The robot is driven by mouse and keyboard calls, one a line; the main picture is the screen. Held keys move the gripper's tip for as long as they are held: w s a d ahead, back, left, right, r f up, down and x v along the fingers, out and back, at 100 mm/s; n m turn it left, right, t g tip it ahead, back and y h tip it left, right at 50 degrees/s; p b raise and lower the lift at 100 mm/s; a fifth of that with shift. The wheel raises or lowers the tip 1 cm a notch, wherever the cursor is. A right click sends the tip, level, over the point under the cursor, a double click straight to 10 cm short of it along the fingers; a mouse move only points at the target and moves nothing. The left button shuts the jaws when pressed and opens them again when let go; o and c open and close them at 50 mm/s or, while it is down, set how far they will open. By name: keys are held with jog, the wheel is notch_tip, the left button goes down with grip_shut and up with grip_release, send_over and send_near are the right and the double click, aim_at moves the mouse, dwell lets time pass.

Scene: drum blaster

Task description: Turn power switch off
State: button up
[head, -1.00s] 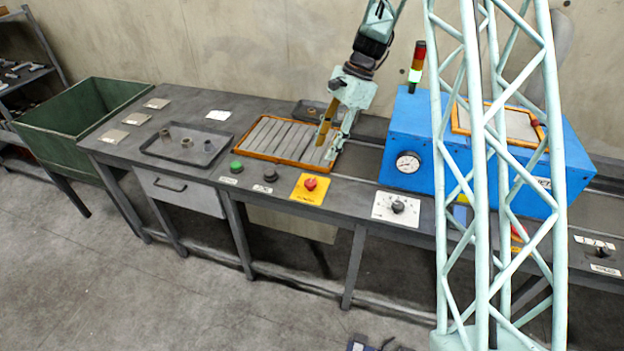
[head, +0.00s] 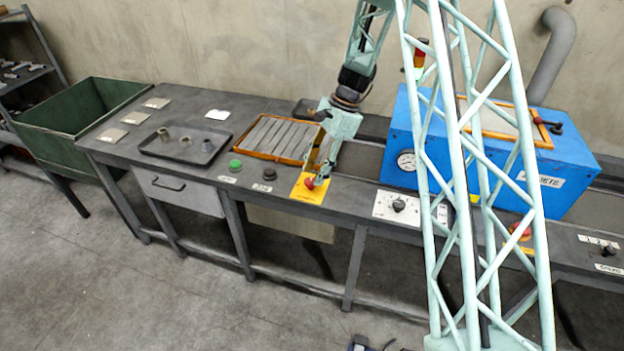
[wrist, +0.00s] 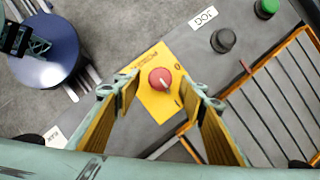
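The power switch is a red round knob (wrist: 161,79) with a pale pointer line. It sits on a yellow plate (wrist: 157,100) lettered POWER, which also shows at the bench's front edge in the head view (head: 302,194). My gripper (wrist: 161,92) points down over the plate. Its yellow-padded fingers are spread, with the knob between them in the wrist view and nothing held. In the head view my gripper (head: 320,181) is right at the knob and partly hides it. I cannot tell whether a finger touches it.
A green button (head: 235,165) and black JOG button (head: 269,174) lie left of the plate. An orange-framed slatted panel (head: 258,146) is behind. A white dial plate (head: 392,208) and blue machine (head: 560,168) stand right. A shallow tray (head: 150,150) lies farther left.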

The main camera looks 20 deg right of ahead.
aim_at(310, 184)
jog(key=shift+x, duration=1.45)
jog(key=shift+c, duration=0.7)
jog(key=c, duration=0.7)
